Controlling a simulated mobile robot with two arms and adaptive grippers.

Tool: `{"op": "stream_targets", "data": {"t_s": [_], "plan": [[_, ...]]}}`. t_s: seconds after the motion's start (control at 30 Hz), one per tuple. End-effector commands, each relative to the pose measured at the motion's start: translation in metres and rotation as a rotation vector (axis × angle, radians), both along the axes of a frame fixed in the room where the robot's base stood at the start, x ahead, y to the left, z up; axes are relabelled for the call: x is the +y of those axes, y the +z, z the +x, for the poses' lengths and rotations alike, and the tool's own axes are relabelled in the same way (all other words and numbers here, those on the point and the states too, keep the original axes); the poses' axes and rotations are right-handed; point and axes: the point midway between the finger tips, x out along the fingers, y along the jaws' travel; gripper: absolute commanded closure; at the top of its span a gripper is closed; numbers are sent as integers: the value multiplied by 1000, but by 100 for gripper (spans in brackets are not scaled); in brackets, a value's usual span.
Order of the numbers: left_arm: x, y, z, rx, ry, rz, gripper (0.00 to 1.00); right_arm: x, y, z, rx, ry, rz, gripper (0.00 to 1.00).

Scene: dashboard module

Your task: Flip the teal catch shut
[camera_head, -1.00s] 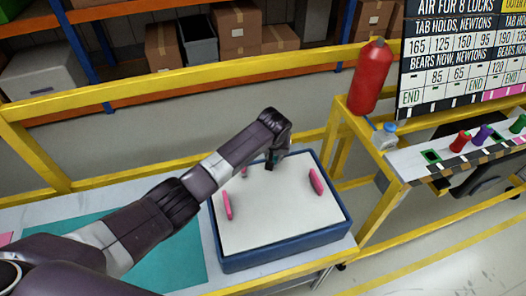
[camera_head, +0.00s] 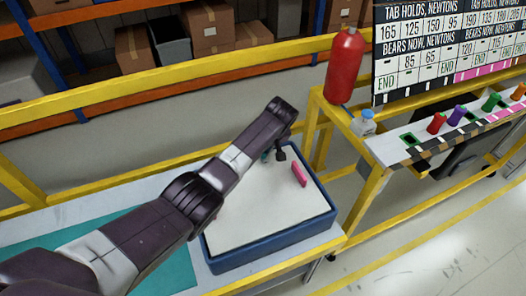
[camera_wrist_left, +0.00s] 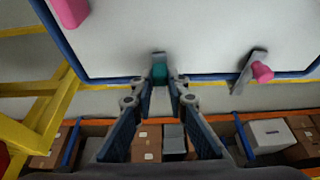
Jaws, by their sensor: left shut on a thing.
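The teal catch (camera_wrist_left: 160,74) is at the edge of a white panel (camera_wrist_left: 205,40), between the fingertips of my left gripper (camera_wrist_left: 160,84) in the left wrist view. The fingers are shut on it. A grey piece sits directly beyond it on the panel. In the head view my left gripper (camera_head: 274,155) is at the panel's far edge, with a bit of teal beside it. My wrist and fingers hide most of the catch, and I cannot tell its tilt. My right gripper is not in view.
A pink catch (camera_wrist_left: 262,72) on a grey bracket is beside the gripper. Another pink piece (camera_head: 299,175) stands on the panel. The panel lies in a blue tray (camera_head: 275,247).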

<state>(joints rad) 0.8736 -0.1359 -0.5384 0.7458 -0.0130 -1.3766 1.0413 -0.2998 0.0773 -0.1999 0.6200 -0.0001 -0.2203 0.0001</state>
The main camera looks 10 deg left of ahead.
Motion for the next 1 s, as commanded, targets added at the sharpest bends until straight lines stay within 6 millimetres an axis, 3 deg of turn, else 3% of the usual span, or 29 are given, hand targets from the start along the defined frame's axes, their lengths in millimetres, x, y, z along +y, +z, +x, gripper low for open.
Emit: {"op": "stream_targets", "data": {"t_s": [0.23,0.27,0.4,0.77,1.0], "plan": [[-1,2,1,-5,2,-4,100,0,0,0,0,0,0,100],[-1,2,1,-5,2,-4,83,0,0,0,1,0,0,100],[-1,1,1,-4,0,-4,68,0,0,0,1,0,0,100],[-1,3,-1,-1,0,-2,68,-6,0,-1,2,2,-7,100],[-7,30,-9,-5,-2,-3,68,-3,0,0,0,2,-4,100]]}}
